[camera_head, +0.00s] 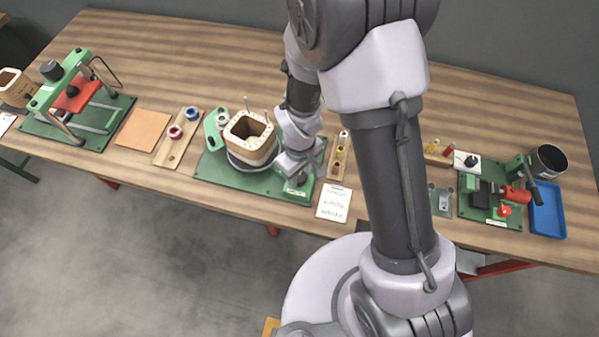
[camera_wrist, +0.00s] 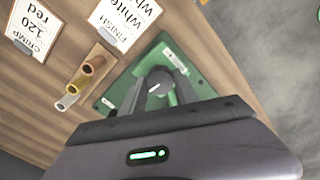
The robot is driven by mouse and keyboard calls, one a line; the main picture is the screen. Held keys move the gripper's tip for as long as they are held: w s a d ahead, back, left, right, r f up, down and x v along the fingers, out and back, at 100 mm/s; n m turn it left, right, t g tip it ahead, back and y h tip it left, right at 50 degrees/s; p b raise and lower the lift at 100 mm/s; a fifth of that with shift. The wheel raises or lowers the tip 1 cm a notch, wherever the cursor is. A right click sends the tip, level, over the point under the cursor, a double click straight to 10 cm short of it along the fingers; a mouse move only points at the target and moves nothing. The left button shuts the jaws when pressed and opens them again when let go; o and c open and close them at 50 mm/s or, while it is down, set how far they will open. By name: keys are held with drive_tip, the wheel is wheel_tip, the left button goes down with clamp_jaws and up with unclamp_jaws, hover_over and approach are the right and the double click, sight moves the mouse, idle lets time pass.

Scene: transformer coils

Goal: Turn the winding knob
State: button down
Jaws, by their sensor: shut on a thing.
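The winding knob (camera_wrist: 157,89) is a dark round knob with a white pointer line, set on the green base in the wrist view. My gripper (camera_wrist: 158,84) has its two dark fingers on either side of the knob, shut on it. In the head view my gripper (camera_head: 294,178) reaches down to the right front part of the green winding base (camera_head: 222,173), and the knob is hidden there by the gripper. A square wooden coil former (camera_head: 250,142) stands on the same base, left of my gripper.
A rack with small coloured tubes (camera_head: 338,160) stands close right of my gripper, with a white card (camera_head: 334,201) in front. A green press (camera_head: 75,95) stands far left. A green crimping station (camera_head: 490,200) and blue tray (camera_head: 546,211) are at right. The back of the table is clear.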

drive_tip(key=m+b, duration=0.3)
drive_tip(key=m, duration=0.2)
drive_tip(key=shift+f+m, duration=0.1)
drive_tip(key=shift+m, duration=0.3)
drive_tip(key=m+b, duration=0.3)
drive_tip(key=m, duration=0.2)
drive_tip(key=shift+m, duration=0.6)
drive_tip(key=c, duration=0.9)
unclamp_jaws()
drive_tip(key=shift+r, duration=0.2)
